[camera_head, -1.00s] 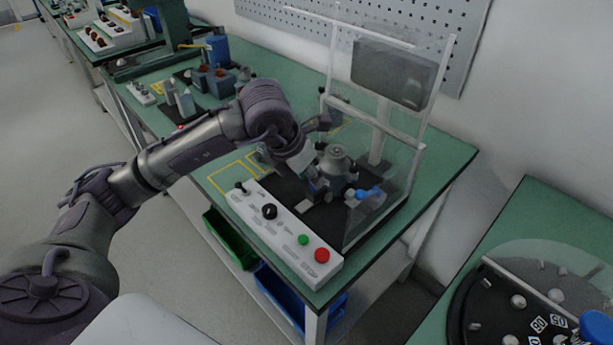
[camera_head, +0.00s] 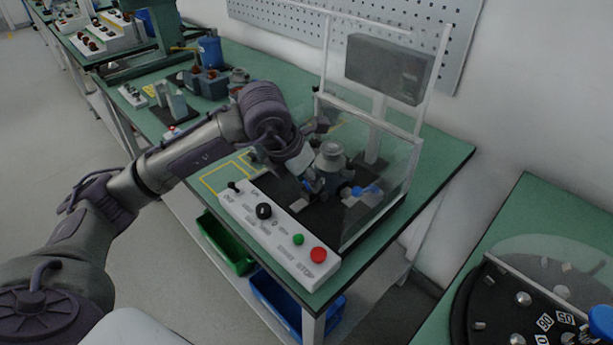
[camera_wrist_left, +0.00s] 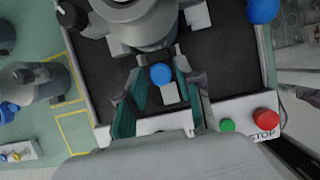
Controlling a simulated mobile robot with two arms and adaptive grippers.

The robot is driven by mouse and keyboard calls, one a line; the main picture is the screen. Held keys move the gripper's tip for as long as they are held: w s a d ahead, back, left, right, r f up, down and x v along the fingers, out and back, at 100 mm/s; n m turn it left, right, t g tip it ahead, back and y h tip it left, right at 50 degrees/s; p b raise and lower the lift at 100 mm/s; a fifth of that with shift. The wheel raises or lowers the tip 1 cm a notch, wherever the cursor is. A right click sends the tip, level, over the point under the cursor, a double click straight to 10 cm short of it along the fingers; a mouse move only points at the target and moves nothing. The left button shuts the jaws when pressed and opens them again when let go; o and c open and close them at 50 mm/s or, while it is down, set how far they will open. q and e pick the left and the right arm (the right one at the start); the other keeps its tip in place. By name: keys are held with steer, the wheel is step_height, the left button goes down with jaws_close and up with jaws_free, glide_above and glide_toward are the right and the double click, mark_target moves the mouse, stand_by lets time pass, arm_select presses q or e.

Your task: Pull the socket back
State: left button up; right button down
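The test station has a clear guard (camera_head: 385,200) and a grey stator (camera_head: 331,158) on a black plate. In the left wrist view the grey stator body (camera_wrist_left: 140,22) is at the top. A blue knob (camera_wrist_left: 160,74) on a small grey fitting sits just below it; I cannot tell for sure that this is the socket. My left gripper (camera_wrist_left: 160,62) has its fingers apart, one on each side of the blue knob, with gaps visible. In the head view the left gripper (camera_head: 312,186) is beside the stator, partly hidden by its own wrist. My right gripper is in neither view.
A white control panel (camera_head: 280,238) with a black knob, green button and red stop button (camera_head: 318,255) runs along the station's front. Another blue handle (camera_head: 367,190) is on the right. A grey box (camera_head: 390,68) stands behind. Motor parts (camera_head: 205,82) are on the bench farther left.

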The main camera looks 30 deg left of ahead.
arm_select(q)
steer(key=c, duration=0.4)
steer(key=shift+s, duration=0.1)
steer(key=shift+s+a+b, duration=0.2)
steer(key=shift+s, duration=0.3)
steer(key=shift+s+a+b, duration=0.15)
steer(key=shift+s+b, duration=0.05)
steer(key=shift+s, duration=0.3)
steer(key=o, duration=0.6)
steer(key=shift+c, duration=0.2)
